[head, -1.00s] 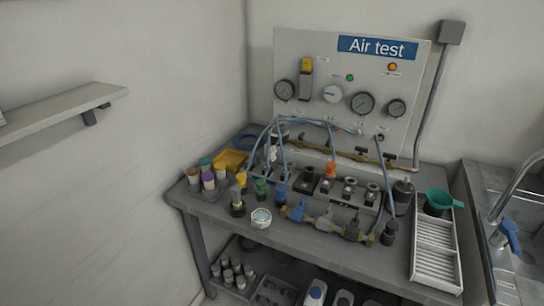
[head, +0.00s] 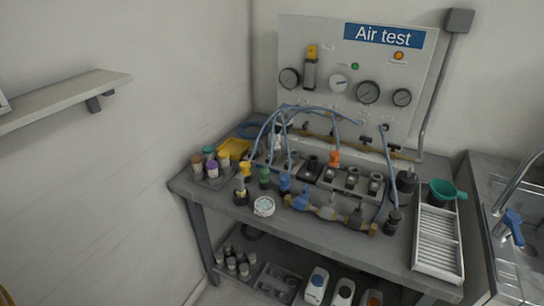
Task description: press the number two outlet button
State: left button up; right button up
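The "Air test" panel (head: 345,70) stands upright at the back of a grey bench, with several round gauges, a green light or button (head: 355,66) and an orange one (head: 399,56). In front of it is a row of outlet blocks (head: 340,186) with dark and orange fittings (head: 334,158) and blue hoses (head: 262,135) arching over. A brass pipe with blue and dark valves (head: 328,211) lies along the front. Outlet numbers are too small to read, so I cannot tell which button is number two. Neither gripper is in view.
Coloured jars (head: 208,165) and a yellow tray (head: 235,148) stand at the bench's left. A white ribbed tray (head: 438,240) and green funnel (head: 443,192) are at the right, beside a sink (head: 510,265). A wall shelf (head: 65,100) juts out left. Bottles sit on the lower shelf.

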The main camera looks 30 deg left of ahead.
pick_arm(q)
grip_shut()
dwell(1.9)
